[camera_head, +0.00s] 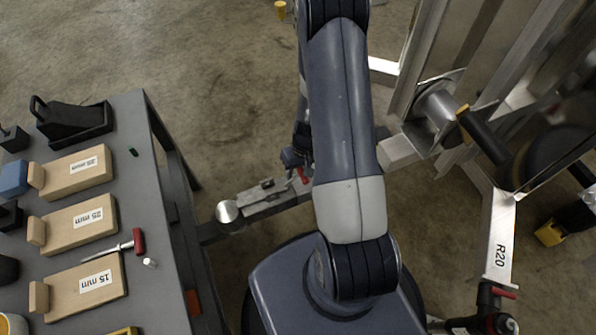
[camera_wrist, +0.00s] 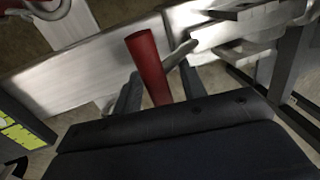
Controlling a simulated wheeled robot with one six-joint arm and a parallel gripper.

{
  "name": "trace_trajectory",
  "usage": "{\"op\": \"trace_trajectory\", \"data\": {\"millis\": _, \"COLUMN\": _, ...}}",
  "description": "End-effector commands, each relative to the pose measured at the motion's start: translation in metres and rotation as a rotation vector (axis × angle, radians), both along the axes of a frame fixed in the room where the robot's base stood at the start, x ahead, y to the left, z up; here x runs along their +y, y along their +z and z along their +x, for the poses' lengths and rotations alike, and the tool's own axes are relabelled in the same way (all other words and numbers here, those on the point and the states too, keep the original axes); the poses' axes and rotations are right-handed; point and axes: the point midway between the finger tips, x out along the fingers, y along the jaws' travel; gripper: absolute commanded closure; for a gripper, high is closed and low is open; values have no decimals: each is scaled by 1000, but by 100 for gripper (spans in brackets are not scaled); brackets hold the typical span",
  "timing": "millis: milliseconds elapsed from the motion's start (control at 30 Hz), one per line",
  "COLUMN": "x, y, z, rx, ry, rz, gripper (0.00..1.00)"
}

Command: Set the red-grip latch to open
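The latch's red grip (camera_wrist: 149,66) stands between the two fingers of my gripper (camera_wrist: 160,90) in the wrist view. A bare metal lever (camera_wrist: 182,53) shows just right of the grip. The fingers look apart, with a visible gap between the grip and the right finger; I cannot tell whether the left finger touches it. In the head view, a small red part (camera_head: 303,176) shows beside my gripper (camera_head: 295,158), above the aluminium drawbar (camera_head: 275,203). My arm hides part of this area, and the latch's setting cannot be made out.
A grey bench (camera_head: 150,235) with labelled wooden blocks and a red-handled tool (camera_head: 138,241) stands at left. The trailer frame marked R20 (camera_head: 500,235) stands at right, with another red handle (camera_head: 503,293) at its lower end. Bare floor (camera_head: 215,100) lies between bench and trailer.

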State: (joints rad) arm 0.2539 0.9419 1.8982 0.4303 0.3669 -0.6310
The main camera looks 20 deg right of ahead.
Motion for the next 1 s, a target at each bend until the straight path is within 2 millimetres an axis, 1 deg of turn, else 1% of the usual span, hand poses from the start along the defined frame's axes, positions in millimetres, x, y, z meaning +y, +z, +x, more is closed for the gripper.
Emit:
{"op": "trace_trajectory", "data": {"millis": 67, "x": 0, "y": -3, "z": 0, "rx": 0, "ry": 1, "rz": 0, "gripper": 60}}
{"op": "trace_trajectory", "data": {"millis": 300, "x": 0, "y": -3, "z": 0, "rx": 0, "ry": 1, "rz": 0, "gripper": 60}}
{"op": "trace_trajectory", "data": {"millis": 700, "x": 0, "y": -2, "z": 0, "rx": 0, "ry": 1, "rz": 0, "gripper": 93}}
{"op": "trace_trajectory", "data": {"millis": 800, "x": 0, "y": -2, "z": 0, "rx": 0, "ry": 1, "rz": 0, "gripper": 100}}
{"op": "trace_trajectory", "data": {"millis": 1000, "x": 0, "y": -2, "z": 0, "rx": 0, "ry": 1, "rz": 0, "gripper": 100}}
